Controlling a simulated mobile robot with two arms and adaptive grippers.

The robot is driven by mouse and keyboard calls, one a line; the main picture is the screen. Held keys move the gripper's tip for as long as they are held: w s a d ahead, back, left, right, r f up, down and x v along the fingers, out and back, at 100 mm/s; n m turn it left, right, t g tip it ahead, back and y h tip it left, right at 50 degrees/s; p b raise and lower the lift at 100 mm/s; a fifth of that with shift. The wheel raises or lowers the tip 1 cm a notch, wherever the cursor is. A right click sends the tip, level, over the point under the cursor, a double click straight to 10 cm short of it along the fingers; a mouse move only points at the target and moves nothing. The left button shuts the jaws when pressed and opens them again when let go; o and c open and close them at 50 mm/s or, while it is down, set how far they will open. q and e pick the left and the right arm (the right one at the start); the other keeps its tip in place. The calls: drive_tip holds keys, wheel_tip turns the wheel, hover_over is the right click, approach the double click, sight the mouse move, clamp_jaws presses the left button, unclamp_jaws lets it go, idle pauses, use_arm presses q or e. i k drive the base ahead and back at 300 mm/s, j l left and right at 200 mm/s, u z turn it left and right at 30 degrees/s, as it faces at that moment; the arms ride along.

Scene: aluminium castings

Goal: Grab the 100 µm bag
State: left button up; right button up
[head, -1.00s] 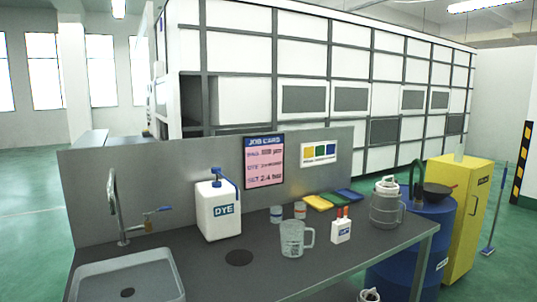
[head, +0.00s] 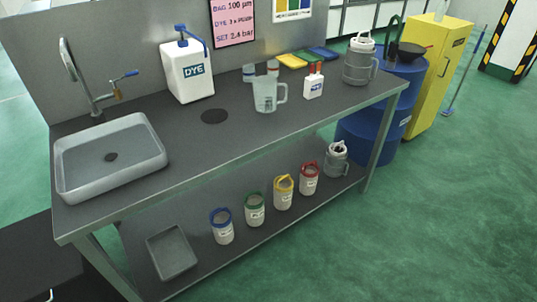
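The job card (head: 233,22) on the back panel reads "BAG 100 µm", a dye line and "SET 2.4 bar". Several white containers, possibly the bags, stand upright in a row on the lower shelf. From left to right their rims are blue (head: 222,227), green (head: 255,210), yellow (head: 284,193) and red (head: 309,179). Their labels are too small to read. A colour chart (head: 292,8) is beside the card, cut off at the top, its text unreadable. Flat yellow, green and blue pieces (head: 292,61) lie at the bench's back. Neither gripper is in view.
The bench (head: 215,145) holds a sink (head: 110,155), dye jug (head: 187,72), clear jug (head: 265,93), small red-topped bottles (head: 314,86) and a grey canister (head: 359,64). Below are a grey tray (head: 171,253) and a second canister (head: 336,160). Blue drums (head: 375,139) stand right. The front floor is clear.

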sight(310, 170)
drive_tip(key=i+l+u, duration=0.1)
drive_tip(key=l+u, duration=0.2)
drive_tip(key=l, duration=0.7)
drive_tip(key=l+u, duration=0.35)
drive_tip(key=l, duration=0.65)
